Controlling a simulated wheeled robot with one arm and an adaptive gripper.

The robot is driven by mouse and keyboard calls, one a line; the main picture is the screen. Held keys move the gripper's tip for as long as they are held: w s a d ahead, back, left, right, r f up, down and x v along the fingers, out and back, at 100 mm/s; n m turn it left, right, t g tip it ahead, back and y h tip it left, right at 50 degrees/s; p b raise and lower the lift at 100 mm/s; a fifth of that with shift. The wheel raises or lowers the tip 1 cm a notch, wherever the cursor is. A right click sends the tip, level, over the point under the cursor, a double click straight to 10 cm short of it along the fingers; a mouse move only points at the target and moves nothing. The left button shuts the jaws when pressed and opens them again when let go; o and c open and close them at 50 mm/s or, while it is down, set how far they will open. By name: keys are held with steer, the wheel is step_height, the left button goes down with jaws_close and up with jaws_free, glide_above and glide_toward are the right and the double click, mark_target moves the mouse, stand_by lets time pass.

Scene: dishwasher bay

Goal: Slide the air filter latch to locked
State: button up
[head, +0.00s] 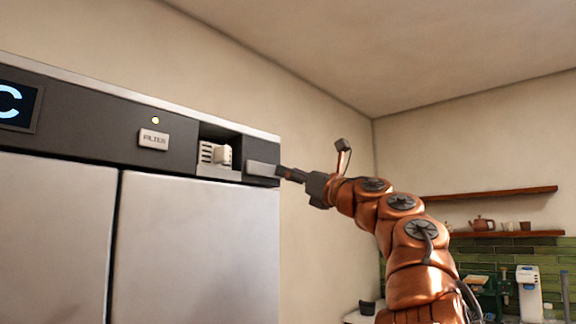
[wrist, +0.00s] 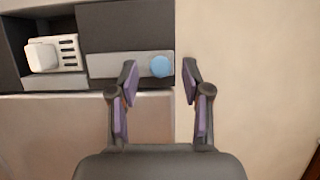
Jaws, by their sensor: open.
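A white slotted block with a knob, seemingly the air filter (head: 208,153), sits in a dark recess at the upper right of the steel cabinet. It also shows at the left in the wrist view (wrist: 68,54). A grey sliding plate, seemingly the latch (head: 261,168), lies right of the recess. In the wrist view the plate (wrist: 105,66) carries a round blue knob (wrist: 161,67) at its right end. My gripper (wrist: 160,70) is open and empty, its fingertips appearing either side of the knob. In the head view my gripper (head: 283,172) is at the plate's right end; contact is unclear.
Bare wall lies right of the cabinet. Shelves (head: 500,234) with a teapot (head: 482,223) are at the far right.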

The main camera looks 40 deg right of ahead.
steer(key=shift+x, duration=0.9)
jaws_close()
